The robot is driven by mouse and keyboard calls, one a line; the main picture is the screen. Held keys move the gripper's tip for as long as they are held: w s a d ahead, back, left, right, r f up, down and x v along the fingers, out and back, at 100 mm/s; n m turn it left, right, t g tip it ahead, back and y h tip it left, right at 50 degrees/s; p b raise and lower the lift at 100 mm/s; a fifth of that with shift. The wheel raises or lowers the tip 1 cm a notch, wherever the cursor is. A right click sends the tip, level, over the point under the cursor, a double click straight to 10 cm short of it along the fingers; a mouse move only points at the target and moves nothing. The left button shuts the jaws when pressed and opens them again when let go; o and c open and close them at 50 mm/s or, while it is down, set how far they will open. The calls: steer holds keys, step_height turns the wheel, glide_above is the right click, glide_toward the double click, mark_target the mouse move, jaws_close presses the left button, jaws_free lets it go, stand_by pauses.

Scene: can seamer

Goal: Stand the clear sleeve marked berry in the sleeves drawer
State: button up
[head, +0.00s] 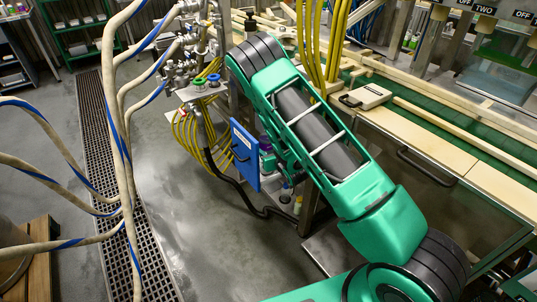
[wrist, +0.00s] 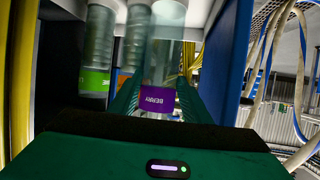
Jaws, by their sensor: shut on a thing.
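The clear sleeve marked berry (wrist: 158,98) has a purple label that reads upside down in the wrist view. It stands between the fingers of my gripper (wrist: 158,90), which is shut on it. Two other sleeves stand beyond and to the left, one with a green label (wrist: 95,82) and one with an orange label (wrist: 123,78). A blue panel (wrist: 226,60) is close on the right; it seems to be the blue panel (head: 243,155) in the head view. I cannot tell if it belongs to the sleeves drawer.
Yellow hoses (head: 185,130) hang left of the blue panel, and a black hose (head: 240,205) runs below it. A bench with a green conveyor (head: 440,115) lies to the right. Pale hoses (head: 125,130) hang at left over a floor grate (head: 100,150).

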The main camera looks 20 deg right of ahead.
steer(key=shift+f, duration=0.45)
steer(key=o, duration=1)
steer(key=shift+f, duration=0.1)
steer(key=shift+o, duration=0.2)
steer(key=shift+s, duration=0.1)
